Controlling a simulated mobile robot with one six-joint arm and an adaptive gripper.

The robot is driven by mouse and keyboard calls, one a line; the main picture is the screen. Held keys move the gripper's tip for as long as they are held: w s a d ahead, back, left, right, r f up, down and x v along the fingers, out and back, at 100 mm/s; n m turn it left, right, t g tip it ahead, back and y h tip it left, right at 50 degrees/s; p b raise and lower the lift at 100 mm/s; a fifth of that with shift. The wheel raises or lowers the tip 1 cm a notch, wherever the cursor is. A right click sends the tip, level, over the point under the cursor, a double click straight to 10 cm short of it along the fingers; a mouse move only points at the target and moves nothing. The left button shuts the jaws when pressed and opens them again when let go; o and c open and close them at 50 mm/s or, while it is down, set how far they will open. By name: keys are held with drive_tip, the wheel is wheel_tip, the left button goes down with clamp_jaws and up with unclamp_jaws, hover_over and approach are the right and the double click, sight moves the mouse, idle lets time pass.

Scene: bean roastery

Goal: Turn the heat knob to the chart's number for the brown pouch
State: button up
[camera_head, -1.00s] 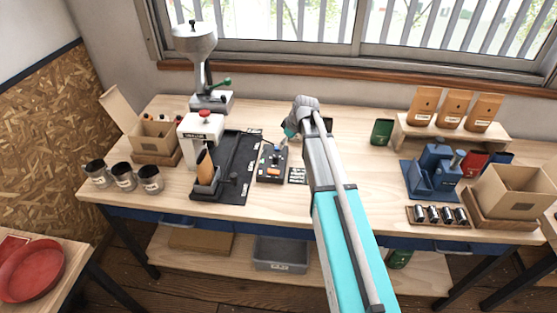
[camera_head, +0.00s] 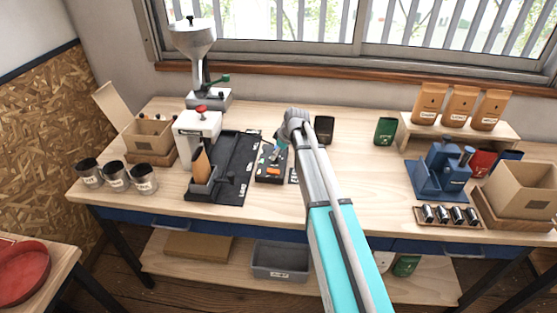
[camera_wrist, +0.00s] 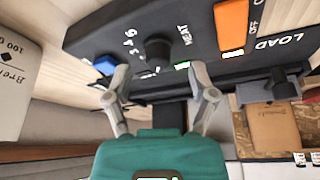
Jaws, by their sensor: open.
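The heat knob (camera_wrist: 158,50) is a dark round knob on a black control box (camera_wrist: 200,35), with white numbers and the word HEAT beside it. My gripper (camera_wrist: 160,74) is open, with its two fingers apart on either side of the knob's near side; I cannot tell whether they touch it. In the head view the control box (camera_head: 270,168) stands on the bench under my gripper (camera_head: 279,152). A small printed card (camera_head: 293,176), possibly the chart, lies right of the box, partly hidden by my arm and unreadable. Several brown pouches (camera_head: 429,104) stand on a riser at right.
An orange switch (camera_wrist: 231,24) and a blue button (camera_wrist: 105,65) flank the knob. A dark pouch (camera_head: 324,129) and a green pouch (camera_head: 385,131) stand behind. A black tray (camera_head: 236,165) lies left of the control box.

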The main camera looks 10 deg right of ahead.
drive_tip(key=shift+b+x, duration=0.55)
drive_tip(key=shift+x, duration=0.35)
